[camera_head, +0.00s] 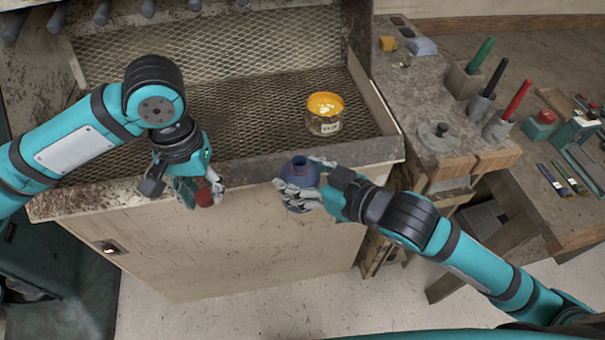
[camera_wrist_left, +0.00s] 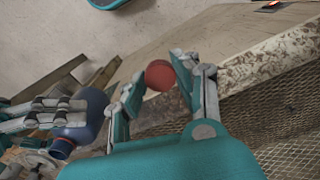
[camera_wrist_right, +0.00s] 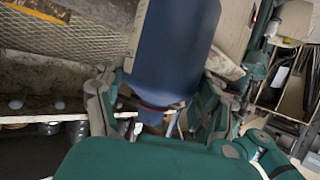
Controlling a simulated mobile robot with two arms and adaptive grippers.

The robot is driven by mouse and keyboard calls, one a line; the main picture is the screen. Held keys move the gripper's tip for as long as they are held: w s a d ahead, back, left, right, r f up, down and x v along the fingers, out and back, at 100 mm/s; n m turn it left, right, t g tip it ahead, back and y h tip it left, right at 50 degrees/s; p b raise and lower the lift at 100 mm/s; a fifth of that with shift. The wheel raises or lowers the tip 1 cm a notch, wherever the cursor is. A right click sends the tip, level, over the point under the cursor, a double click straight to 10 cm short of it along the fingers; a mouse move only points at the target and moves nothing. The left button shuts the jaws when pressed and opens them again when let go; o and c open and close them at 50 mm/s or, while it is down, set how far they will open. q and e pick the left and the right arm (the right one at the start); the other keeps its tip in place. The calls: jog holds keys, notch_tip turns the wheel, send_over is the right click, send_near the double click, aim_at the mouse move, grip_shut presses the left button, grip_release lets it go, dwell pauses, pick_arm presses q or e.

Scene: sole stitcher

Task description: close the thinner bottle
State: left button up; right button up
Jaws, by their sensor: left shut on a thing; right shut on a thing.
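A dark blue bottle (camera_head: 301,172) is held in my right gripper (camera_head: 298,188), in front of the bench's front edge. The bottle (camera_wrist_right: 172,50) also fills the middle of the right wrist view and shows at the left of the left wrist view (camera_wrist_left: 85,120). A round red cap (camera_head: 204,197) is held between the fingertips of my left gripper (camera_head: 203,190), to the left of the bottle and apart from it. The cap (camera_wrist_left: 159,75) shows clearly between the fingers in the left wrist view.
A glass jar with yellow contents (camera_head: 325,112) stands on the mesh-floored bench (camera_head: 240,85) behind the right gripper. A side bench (camera_head: 425,95) at the right holds green, black and red handled tools in cups. The space between the two grippers is clear.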

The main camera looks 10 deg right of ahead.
pick_arm(q)
jog(key=w+d+r+m, duration=0.3)
jog(key=d+r, duration=0.3)
jog(key=d, duration=0.4)
jog(key=m, duration=0.2)
send_near(300, 181)
jog(key=w+r, duration=0.2)
jog(key=shift+w+d+f, duration=0.1)
jog(key=shift+d+f, duration=0.05)
jog(key=shift+f, duration=0.1)
jog(key=shift+f, duration=0.1)
jog(key=shift+f, duration=1.9)
jog(key=shift+f, duration=0.9)
jog(key=shift+f, duration=0.5)
